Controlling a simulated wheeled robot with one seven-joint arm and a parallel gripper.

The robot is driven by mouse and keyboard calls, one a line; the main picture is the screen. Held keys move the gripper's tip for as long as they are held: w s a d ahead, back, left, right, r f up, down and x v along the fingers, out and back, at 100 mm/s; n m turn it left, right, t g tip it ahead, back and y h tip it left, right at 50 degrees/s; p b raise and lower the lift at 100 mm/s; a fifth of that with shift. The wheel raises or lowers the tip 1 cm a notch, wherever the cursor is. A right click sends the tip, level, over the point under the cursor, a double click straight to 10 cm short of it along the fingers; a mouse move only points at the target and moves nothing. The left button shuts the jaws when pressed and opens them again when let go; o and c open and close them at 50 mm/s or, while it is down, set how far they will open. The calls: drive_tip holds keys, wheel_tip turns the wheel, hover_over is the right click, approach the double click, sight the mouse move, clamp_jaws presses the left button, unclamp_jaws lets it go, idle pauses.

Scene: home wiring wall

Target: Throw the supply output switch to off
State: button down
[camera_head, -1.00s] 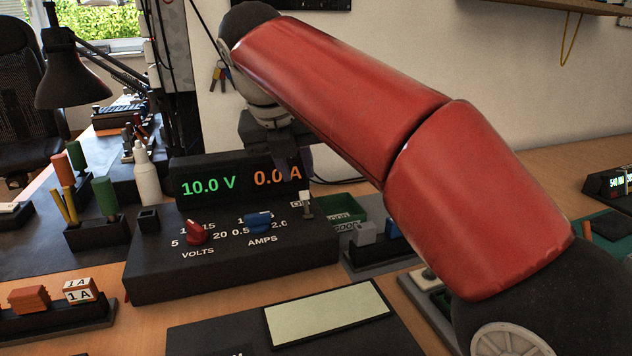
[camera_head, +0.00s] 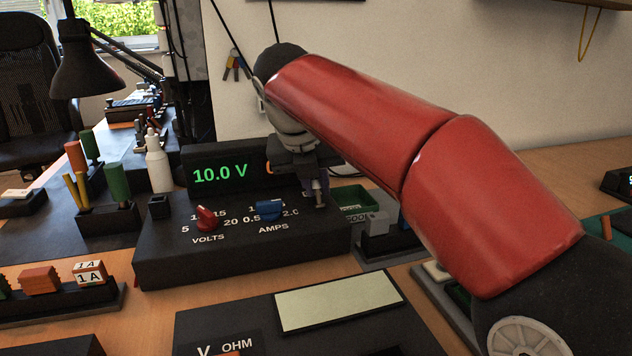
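The black power supply (camera_head: 240,255) stands on the bench, with a red volts knob (camera_head: 206,218), a blue amps knob (camera_head: 269,210) and a display (camera_head: 222,174) reading 10.0 V in green. The amps reading is mostly hidden behind my gripper. The output switch is at the right end of the panel, beyond the amps knob. My gripper (camera_head: 317,188) points down right at the switch and covers most of it and its label. I cannot tell whether the fingers touch the lever, which way it is thrown, or whether the fingers are open.
A green tray (camera_head: 352,197) and a grey block (camera_head: 376,222) sit just right of the supply. A meter with a pale screen (camera_head: 338,301) lies in front. Pen holders (camera_head: 108,220) and a white bottle (camera_head: 158,165) stand left. My red arm spans the right side.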

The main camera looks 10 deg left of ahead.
sight(323, 213)
drive_tip(key=shift+b, duration=0.4)
drive_tip(key=t+b, duration=0.1)
drive_tip(key=b, duration=0.1)
drive_tip(key=s+t+y+b, duration=0.1)
drive_tip(key=t+b, duration=0.1)
drive_tip(key=b, duration=0.1)
drive_tip(key=shift+s+d+f+m, duration=0.15)
drive_tip(key=shift+d+m, duration=0.15)
drive_tip(key=t+b, duration=0.1)
drive_tip(key=b, duration=0.1)
drive_tip(key=s+t+y+b, duration=0.1)
drive_tip(key=b, duration=0.1)
drive_tip(key=shift+d+t, duration=0.2)
drive_tip(key=shift+t, duration=0.1)
drive_tip(key=t+b, duration=0.1)
drive_tip(key=t+y+b, duration=0.1)
drive_tip(key=b, duration=0.1)
drive_tip(key=shift+s+d+m, duration=0.15)
drive_tip(key=shift+s+m, duration=0.15)
drive_tip(key=shift+m, duration=0.1)
drive_tip(key=shift+s+d+m+t+y+b, duration=0.15)
drive_tip(key=shift+t+b, duration=0.1)
drive_tip(key=shift+t, duration=0.3)
drive_tip(key=shift+s+m+t+y+b, duration=0.15)
drive_tip(key=shift+t+b, duration=0.05)
drive_tip(key=shift+t, duration=0.35)
drive_tip(key=c, duration=1.7)
unclamp_jaws()
